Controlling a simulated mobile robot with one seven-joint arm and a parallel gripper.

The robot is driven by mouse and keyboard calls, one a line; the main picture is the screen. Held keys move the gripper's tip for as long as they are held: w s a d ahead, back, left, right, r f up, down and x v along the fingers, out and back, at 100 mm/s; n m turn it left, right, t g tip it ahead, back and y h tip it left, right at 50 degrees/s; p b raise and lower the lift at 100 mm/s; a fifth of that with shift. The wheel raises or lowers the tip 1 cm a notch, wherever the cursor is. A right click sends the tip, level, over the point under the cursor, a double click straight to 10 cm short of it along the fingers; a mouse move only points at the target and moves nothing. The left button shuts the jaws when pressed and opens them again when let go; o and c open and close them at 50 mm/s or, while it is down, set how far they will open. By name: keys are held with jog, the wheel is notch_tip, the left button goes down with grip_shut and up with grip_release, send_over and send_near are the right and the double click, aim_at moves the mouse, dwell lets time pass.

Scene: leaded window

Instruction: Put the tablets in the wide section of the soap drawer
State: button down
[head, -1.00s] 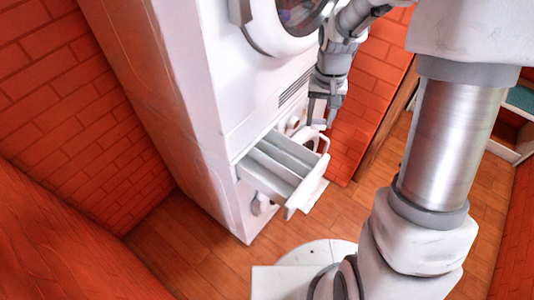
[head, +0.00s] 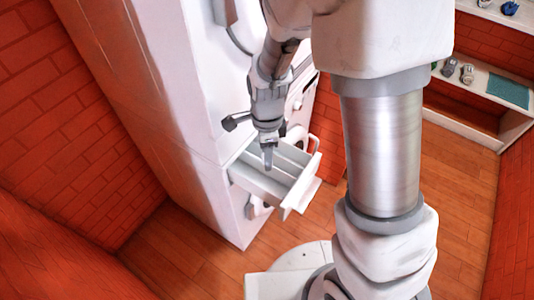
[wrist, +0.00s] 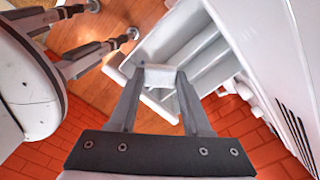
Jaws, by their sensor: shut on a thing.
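The soap drawer (head: 302,190) is pulled out of the white machine, with raised dividers splitting it into lengthwise sections. It also shows beyond the fingers in the wrist view (wrist: 190,42). My gripper (head: 268,160) points down above the drawer, over its left part in the head view. In the wrist view, my gripper (wrist: 160,88) is shut on a small pale block, which looks like a tablet (wrist: 158,76). In the head view the block is too small to make out. I cannot tell exactly which section lies beneath it.
The white machine (head: 190,150) rises behind the drawer. A white shelf (head: 475,95) at the right holds small items and a teal mat (head: 508,90). Brick walls (head: 60,120) enclose the space. The wooden floor (head: 185,235) left of the drawer is clear.

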notch_tip(320, 180, down, 6)
jog(key=b, duration=0.5)
jog(key=shift+c, duration=1.3)
grip_release()
notch_tip(320, 180, up, 17)
jog(key=p, duration=0.3)
jog(key=shift+r, duration=0.2)
